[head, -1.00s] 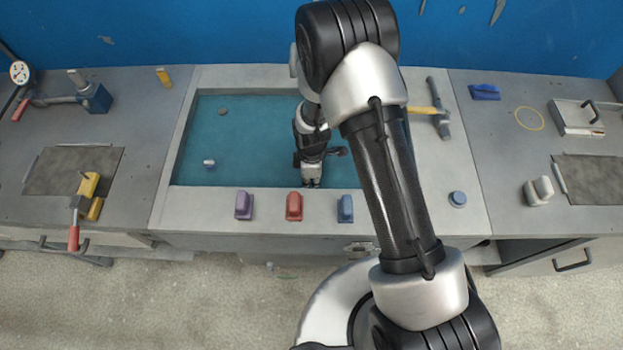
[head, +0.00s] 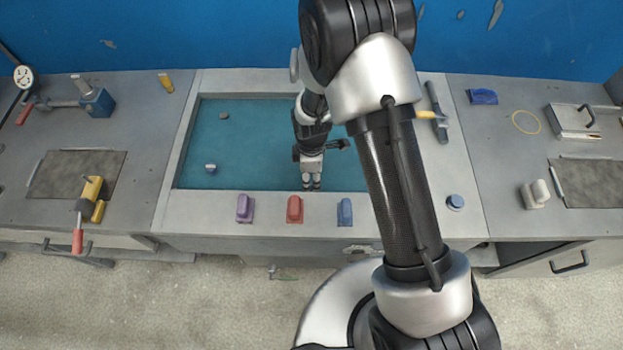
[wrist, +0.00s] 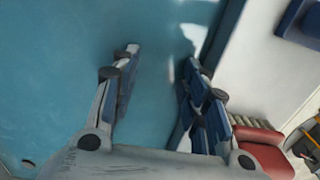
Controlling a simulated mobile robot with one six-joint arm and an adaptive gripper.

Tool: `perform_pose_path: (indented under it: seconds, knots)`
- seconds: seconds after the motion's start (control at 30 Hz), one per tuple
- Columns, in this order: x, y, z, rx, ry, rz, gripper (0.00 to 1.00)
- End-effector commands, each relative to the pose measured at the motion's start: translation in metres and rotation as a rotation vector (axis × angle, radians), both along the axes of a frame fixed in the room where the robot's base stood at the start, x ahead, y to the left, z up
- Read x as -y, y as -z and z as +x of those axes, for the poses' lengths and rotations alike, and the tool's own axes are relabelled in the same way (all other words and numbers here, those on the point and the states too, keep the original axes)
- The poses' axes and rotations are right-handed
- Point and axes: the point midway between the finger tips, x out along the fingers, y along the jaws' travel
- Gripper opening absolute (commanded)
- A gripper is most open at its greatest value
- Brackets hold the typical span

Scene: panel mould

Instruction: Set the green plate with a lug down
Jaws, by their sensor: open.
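I cannot make out a green plate with a lug in either view. My gripper (head: 311,186) hangs over the near edge of the teal mould bed (head: 245,140), left of my forearm. In the wrist view its two fingers (wrist: 160,62) stand apart, with only the teal bed and a strip of shadow showing between them. Nothing is held. My arm hides the right part of the bed.
Purple (head: 244,208), red (head: 295,209) and blue (head: 345,211) blocks stand along the near rim. A small white piece (head: 210,168) and a grey disc (head: 223,115) lie in the bed. A hammer (head: 436,112) lies on the right rim. The bed's left half is mostly clear.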

Motion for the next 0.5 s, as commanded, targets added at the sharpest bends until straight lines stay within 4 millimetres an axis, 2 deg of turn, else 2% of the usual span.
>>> perform_pose_path:
  seconds: [0.03, 0.2, 0.33, 0.5]
  knots:
    - [0.000, -0.016, 0.001, 0.004, 0.000, 0.002, 0.41]
    - [0.000, -0.047, 0.000, 0.002, 0.000, 0.001, 0.41]
    - [0.000, -0.061, 0.000, 0.001, 0.000, 0.001, 0.41]
    - [0.000, -0.068, 0.000, 0.000, 0.000, 0.000, 0.41]
